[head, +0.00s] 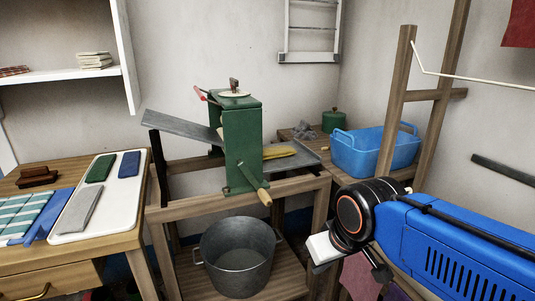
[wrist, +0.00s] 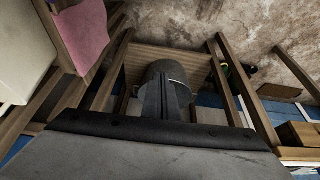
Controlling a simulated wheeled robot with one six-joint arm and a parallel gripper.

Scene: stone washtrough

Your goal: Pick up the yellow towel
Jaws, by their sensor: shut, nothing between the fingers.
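The yellow towel (head: 279,152) lies on a grey metal tray (head: 306,160) at the right side of the green mangle (head: 242,145). The mangle's body hides its left part. I cannot make out the towel in the wrist view. My gripper (wrist: 165,80) shows in the wrist view as dark fingers closed together, with nothing between them. It points down over the grey metal pot (wrist: 176,72). In the head view my arm reaches in from the lower right, in front of and apart from the towel.
The pot (head: 238,256) stands on the lower shelf of the wooden stand (head: 290,187). A blue basket (head: 374,155) is at the right, beside wooden posts (head: 396,95). A table (head: 22,258) at the left holds folded cloths and a white tray (head: 109,218). The mangle's crank sticks out forward.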

